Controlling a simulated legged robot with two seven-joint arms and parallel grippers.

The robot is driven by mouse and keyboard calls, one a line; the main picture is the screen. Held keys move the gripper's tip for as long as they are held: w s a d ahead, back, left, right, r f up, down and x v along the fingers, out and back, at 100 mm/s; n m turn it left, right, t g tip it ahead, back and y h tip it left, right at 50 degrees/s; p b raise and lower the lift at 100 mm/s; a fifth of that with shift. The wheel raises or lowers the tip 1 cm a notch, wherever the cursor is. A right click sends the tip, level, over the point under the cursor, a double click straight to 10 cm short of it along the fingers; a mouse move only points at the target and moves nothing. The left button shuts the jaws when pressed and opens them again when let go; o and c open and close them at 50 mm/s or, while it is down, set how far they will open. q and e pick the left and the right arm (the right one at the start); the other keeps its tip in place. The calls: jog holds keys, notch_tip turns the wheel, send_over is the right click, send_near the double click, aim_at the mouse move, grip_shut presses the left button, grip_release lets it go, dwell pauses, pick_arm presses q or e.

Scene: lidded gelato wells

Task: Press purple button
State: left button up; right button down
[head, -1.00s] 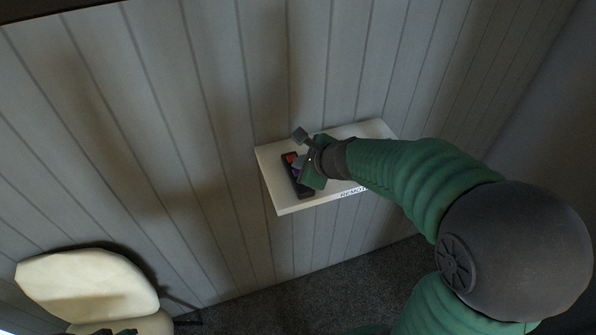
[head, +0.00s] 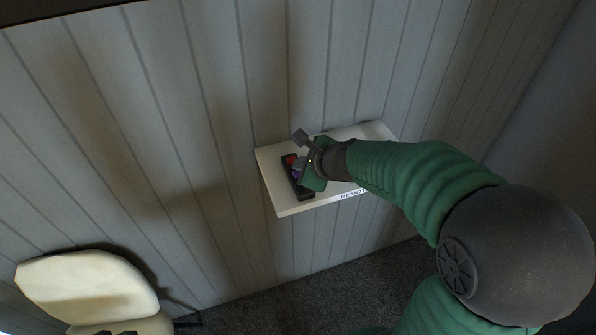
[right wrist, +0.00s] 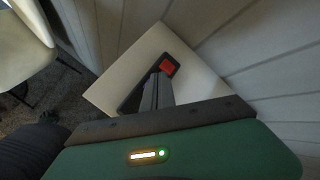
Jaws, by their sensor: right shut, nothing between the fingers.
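A dark remote (head: 303,190) lies on a white wall shelf (head: 285,207), with a red button (head: 290,159) at its far end. A small purple button (head: 296,174) shows in the middle of the remote, partly covered by my right gripper (head: 299,168). My right gripper is shut and empty, with its fingertips over the middle of the remote. My left gripper is not clearly visible.
A cream chair (head: 85,285) stands at the lower left. The grey panelled wall (head: 230,100) is right behind the shelf. The shelf's front edge carries a label (head: 352,195). Dark carpet (head: 340,280) lies below.

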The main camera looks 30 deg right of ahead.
notch_tip(320, 180, up, 6)
jog(key=p, duration=0.5)
jog(key=shift+p, duration=0.35)
